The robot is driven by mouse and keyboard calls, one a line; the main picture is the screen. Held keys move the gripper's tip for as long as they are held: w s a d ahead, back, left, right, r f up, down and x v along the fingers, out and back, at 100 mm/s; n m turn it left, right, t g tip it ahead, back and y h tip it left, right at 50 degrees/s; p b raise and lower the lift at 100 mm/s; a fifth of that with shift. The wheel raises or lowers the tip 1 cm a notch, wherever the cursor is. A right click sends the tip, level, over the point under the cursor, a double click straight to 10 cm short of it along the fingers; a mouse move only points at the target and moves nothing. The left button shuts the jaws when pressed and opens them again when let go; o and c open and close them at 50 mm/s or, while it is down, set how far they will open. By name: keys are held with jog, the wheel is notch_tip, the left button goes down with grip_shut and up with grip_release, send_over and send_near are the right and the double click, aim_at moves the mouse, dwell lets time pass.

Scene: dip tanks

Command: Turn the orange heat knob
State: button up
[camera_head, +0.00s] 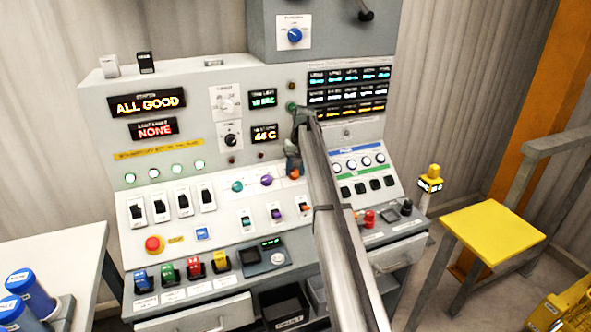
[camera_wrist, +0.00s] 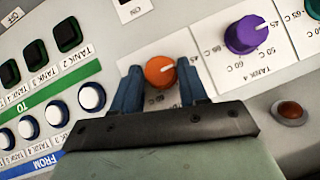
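The orange heat knob (camera_wrist: 160,73) sits on a white dial card with degree marks in the wrist view. Its pale pointer line points to the right. My gripper (camera_wrist: 160,65) has one blue finger on each side of the knob. The fingers stand apart, with a narrow gap at the right finger; whether the left finger touches is hard to tell. In the head view my gripper (camera_head: 293,160) is at the sloped panel, and the orange knob (camera_head: 296,174) shows partly below it.
Green-framed buttons (camera_wrist: 50,48) lie to the left. In the head view a display (camera_head: 265,133) reads 44 C.

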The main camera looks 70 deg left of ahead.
jog(key=c, duration=0.6)
jog(key=shift+c, duration=0.2)
